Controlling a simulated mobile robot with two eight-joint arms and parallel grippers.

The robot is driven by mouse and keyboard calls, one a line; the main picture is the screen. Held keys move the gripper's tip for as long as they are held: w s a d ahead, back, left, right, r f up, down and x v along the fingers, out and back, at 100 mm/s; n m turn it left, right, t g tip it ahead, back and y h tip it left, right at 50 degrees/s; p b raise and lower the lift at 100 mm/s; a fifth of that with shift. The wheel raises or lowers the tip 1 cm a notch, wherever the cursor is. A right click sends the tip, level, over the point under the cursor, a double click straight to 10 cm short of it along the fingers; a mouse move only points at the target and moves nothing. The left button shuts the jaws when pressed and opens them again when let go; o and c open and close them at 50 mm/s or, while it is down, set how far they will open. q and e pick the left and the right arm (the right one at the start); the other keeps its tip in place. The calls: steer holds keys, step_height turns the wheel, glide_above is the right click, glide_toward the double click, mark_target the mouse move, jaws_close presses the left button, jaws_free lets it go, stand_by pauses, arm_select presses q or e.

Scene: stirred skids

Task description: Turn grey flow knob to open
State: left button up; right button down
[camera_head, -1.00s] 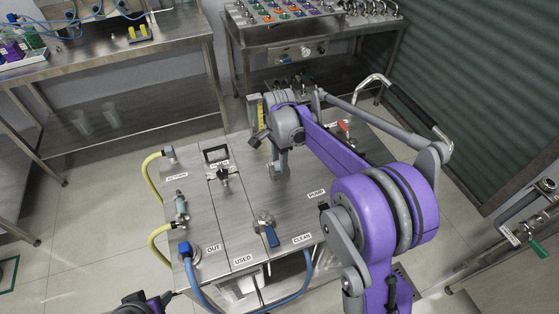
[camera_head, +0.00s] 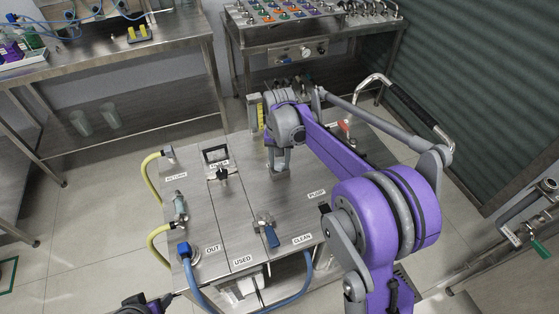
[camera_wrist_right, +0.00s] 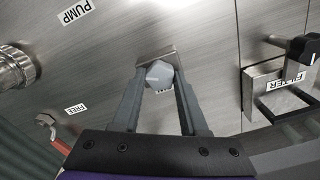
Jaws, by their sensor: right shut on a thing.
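The grey flow knob (camera_wrist_right: 159,74) is a faceted grey cap on a small square metal plate on the skid's steel top. In the right wrist view it sits between the two fingertips of my right gripper (camera_wrist_right: 158,82), which is shut on it. A label beneath it is mostly hidden.
The skid also carries a blue-handled valve (camera_head: 270,236), a black-handled filter clamp (camera_head: 221,174), a red lever (camera_head: 345,127) and a blue hose fitting (camera_head: 184,250). A yellow hose (camera_head: 150,172) loops off its left side. Steel benches stand behind.

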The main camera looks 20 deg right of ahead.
steer(key=n, duration=0.4)
steer(key=shift+n, duration=0.3)
steer(key=n, duration=0.4)
steer(key=shift+n, duration=0.4)
steer(key=shift+c, duration=2.2)
jaws_free()
steer(key=shift+r, duration=0.15)
step_height(320, 180, up, 11)
steer(key=shift+f, duration=0.2)
steer(key=shift+p, duration=0.3)
